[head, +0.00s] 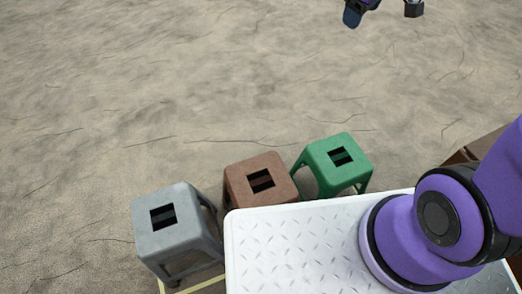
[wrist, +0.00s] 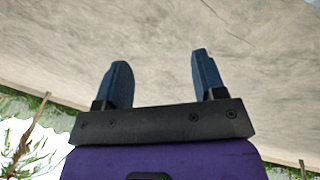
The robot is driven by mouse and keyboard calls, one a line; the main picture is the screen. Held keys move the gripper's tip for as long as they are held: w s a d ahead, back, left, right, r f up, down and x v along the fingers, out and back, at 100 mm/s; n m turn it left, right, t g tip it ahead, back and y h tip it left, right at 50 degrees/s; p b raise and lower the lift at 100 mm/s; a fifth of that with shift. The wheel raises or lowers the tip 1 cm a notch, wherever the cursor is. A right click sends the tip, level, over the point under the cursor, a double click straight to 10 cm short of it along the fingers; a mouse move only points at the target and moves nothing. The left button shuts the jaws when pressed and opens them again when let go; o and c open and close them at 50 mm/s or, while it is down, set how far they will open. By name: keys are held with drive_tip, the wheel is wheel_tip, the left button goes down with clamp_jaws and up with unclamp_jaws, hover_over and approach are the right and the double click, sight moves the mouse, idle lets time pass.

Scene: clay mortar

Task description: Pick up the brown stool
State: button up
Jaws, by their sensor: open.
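The brown stool (head: 242,190) stands in the head view between a grey stool and a green stool. It has a square top with a dark slot in the middle. Its lower part is hidden behind my white base plate. My gripper (wrist: 158,82) shows in the wrist view with its two blue fingers apart and nothing between them. In the head view only a part of it shows at the top edge, far from the brown stool. The wrist view shows no stool.
The grey stool (head: 180,230) stands left of the brown one, and the green stool (head: 350,172) stands to its right. A brown object (head: 482,146) shows at the right edge behind my arm. The sandy, cracked ground (head: 180,70) beyond the stools is clear.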

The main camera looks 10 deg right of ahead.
drive_tip(key=w+a+f+n, duration=0.2)
drive_tip(key=w+f, duration=0.2)
drive_tip(key=f, duration=0.4)
drive_tip(key=w+a+f+n, duration=0.2)
drive_tip(key=w+f, duration=0.2)
drive_tip(key=f, duration=0.3)
drive_tip(key=n+g+y, duration=0.5)
drive_tip(key=n+y, duration=0.1)
drive_tip(key=n, duration=0.4)
approach(261, 180)
drive_tip(key=x, duration=0.4)
drive_tip(key=shift+d+f, duration=0.1)
drive_tip(key=shift+f, duration=0.15)
drive_tip(key=x, duration=0.5)
drive_tip(key=shift+s, duration=0.1)
drive_tip(key=shift+a+f, duration=0.4)
drive_tip(key=shift+f, duration=0.05)
drive_tip(key=shift+f, duration=0.25)
